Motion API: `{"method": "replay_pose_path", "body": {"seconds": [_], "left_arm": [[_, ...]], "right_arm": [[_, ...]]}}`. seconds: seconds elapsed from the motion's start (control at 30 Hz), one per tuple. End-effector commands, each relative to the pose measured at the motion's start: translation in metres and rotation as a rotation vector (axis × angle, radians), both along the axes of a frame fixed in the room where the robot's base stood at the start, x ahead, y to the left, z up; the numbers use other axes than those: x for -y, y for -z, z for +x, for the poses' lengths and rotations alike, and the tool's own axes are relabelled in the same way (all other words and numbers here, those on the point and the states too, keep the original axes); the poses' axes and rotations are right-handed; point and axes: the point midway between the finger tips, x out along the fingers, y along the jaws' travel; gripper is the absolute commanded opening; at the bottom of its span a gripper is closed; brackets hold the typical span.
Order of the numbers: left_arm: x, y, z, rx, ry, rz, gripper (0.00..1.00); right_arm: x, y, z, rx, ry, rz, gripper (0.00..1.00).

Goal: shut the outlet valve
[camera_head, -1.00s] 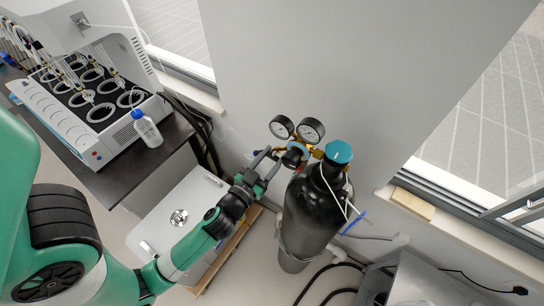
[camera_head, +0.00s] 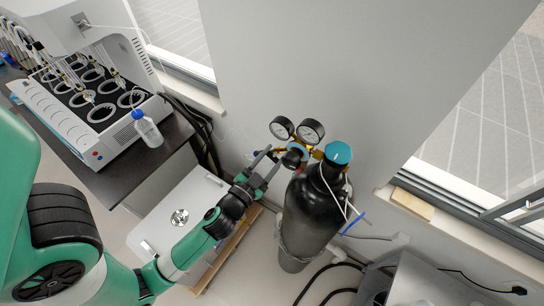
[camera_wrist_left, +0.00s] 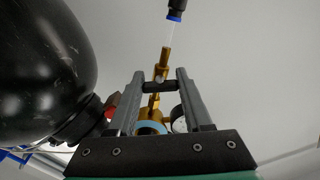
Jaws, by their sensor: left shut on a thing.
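A black gas cylinder (camera_head: 312,212) with a teal cap (camera_head: 338,152) stands against the wall. It carries a brass regulator with two round gauges (camera_head: 311,132). In the left wrist view a brass outlet valve (camera_wrist_left: 163,70) has a short dark handle (camera_wrist_left: 160,86) across it. My left gripper (camera_head: 275,156) reaches the regulator from the left. In the wrist view its fingers (camera_wrist_left: 160,92) are on both sides of the handle, shut on it. In the head view the handle is too small to make out. My right gripper is not in view.
A clear tube with a blue fitting (camera_wrist_left: 174,15) leads from the brass outlet. A white cabinet (camera_head: 178,205) is below my left arm. A distiller (camera_head: 90,105) and a blue-capped bottle (camera_head: 147,130) stand on the dark bench. A metal unit (camera_head: 425,285) is at lower right.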

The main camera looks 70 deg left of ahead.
Motion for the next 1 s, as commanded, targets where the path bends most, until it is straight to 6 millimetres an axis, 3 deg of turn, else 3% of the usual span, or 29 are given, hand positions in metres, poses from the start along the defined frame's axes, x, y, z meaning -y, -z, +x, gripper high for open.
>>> {"method": "replay_pose_path", "body": {"seconds": [0.3, 0.8, 0.83, 1.0], "left_arm": [[-0.0001, -0.0008, -0.0002, -0.081, 0.001, 0.111, 0.0], [-0.0001, -0.0009, -0.0001, -0.095, 0.001, 0.131, 0.0], [0.0, -0.0008, 0.0, -0.095, 0.001, 0.131, 0.54], [-0.0001, -0.0006, -0.0001, -0.094, 0.001, 0.13, 0.8]], "right_arm": [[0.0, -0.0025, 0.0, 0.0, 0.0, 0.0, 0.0], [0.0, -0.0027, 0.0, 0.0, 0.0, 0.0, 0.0], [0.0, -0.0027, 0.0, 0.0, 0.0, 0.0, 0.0], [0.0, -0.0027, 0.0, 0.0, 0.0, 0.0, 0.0]]}}
